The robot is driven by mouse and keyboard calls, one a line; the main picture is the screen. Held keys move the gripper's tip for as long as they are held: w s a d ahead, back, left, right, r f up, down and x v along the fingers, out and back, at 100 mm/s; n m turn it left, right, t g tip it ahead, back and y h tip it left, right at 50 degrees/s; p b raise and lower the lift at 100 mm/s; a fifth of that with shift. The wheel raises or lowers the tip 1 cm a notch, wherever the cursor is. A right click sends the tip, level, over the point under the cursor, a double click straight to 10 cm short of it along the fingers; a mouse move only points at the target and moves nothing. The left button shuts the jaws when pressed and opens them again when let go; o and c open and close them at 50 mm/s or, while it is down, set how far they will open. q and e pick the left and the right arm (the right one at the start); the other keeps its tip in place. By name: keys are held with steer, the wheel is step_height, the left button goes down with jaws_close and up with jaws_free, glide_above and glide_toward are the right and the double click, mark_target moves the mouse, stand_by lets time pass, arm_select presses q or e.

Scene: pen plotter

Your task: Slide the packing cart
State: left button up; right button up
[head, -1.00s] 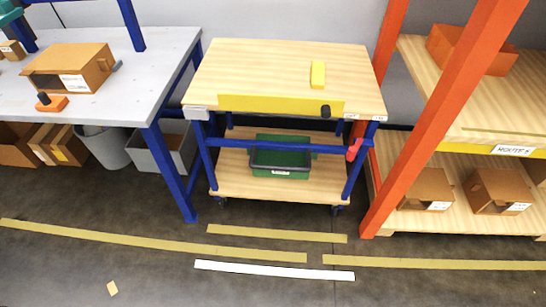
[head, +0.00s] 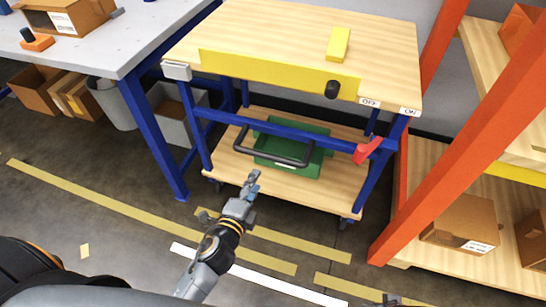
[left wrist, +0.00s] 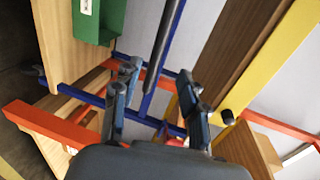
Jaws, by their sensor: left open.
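The packing cart has a wooden top (head: 290,32), a yellow front strip (head: 270,70), blue legs and a lower wooden shelf (head: 232,163) on casters. A black handle bar (head: 272,154) stands out at its front; it also shows in the left wrist view (left wrist: 166,35). A red lever (head: 367,150) sits at the right end of the blue crossbar, below OFF and ON labels. My left gripper (head: 252,182) is open and empty, just below the handle in the head view. In the left wrist view its fingers (left wrist: 158,78) point toward the handle, apart from it.
A green bin (head: 308,160) sits on the lower shelf. A grey workbench (head: 110,50) stands left; an orange-framed rack (head: 455,140) with boxes stands close on the right. Yellow floor tapes (head: 100,200) and a white strip (head: 280,285) cross the floor in front.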

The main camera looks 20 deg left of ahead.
mark_target(268, 157)
arm_select(q)
steer(key=shift+b+x, duration=0.65)
steer(key=shift+x, duration=5.6)
arm_select(e)
steer(key=shift+w+v, duration=0.25)
steer(key=shift+v, duration=0.95)
steer(key=shift+w+v, duration=0.2)
steer(key=shift+v, duration=0.95)
steer(key=shift+r, duration=0.15)
arm_select(q)
jaws_close()
